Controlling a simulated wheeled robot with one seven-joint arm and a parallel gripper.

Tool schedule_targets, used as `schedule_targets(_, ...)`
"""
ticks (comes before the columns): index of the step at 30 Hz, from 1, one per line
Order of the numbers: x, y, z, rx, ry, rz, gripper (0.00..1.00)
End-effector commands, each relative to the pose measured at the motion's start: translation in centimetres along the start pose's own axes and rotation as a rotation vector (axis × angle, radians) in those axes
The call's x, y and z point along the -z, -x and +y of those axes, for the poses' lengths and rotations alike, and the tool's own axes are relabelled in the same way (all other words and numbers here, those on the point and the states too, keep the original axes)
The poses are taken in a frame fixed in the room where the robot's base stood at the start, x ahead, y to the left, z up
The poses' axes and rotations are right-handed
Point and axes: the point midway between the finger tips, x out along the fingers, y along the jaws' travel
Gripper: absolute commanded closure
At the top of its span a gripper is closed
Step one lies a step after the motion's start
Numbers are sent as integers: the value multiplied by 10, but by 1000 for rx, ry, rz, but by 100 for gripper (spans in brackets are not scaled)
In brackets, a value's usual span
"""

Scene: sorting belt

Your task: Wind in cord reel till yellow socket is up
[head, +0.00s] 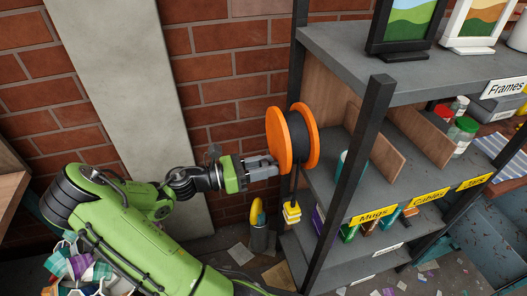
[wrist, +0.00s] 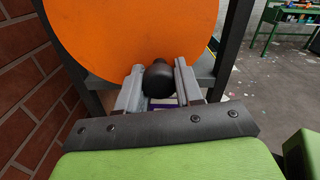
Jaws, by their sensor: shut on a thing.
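The cord reel (head: 280,140) has orange side discs and dark cord wound between them. It is mounted at the left side of the shelf, and its orange disc (wrist: 130,35) fills much of the wrist view. The yellow socket (head: 292,213) hangs on a short length of dark cord just below the reel. My gripper (head: 272,167) is at the near face of the reel. In the wrist view its fingers (wrist: 158,88) are shut on a round black knob (wrist: 158,77), the reel's handle, low on the disc.
The shelf (head: 345,45) holds picture frames (head: 405,25) on top and jars (head: 462,130) below. A dark shelf post (head: 350,180) stands right of the reel. A brick wall (head: 235,95) is behind. A grey holder with a yellow-handled thing (head: 257,215) stands below my gripper.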

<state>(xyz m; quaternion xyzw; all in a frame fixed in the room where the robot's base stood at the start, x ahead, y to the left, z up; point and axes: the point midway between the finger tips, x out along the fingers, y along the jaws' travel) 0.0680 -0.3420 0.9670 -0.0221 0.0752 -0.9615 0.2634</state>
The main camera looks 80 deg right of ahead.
Motion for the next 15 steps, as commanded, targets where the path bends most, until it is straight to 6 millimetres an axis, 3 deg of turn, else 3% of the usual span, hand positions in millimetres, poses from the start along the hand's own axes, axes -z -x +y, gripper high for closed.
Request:
schedule_targets(1, -10, 0, -4, 3, 39, 4, 100)
schedule_targets(15, -20, 0, -22, 1, 379, 5, 100)
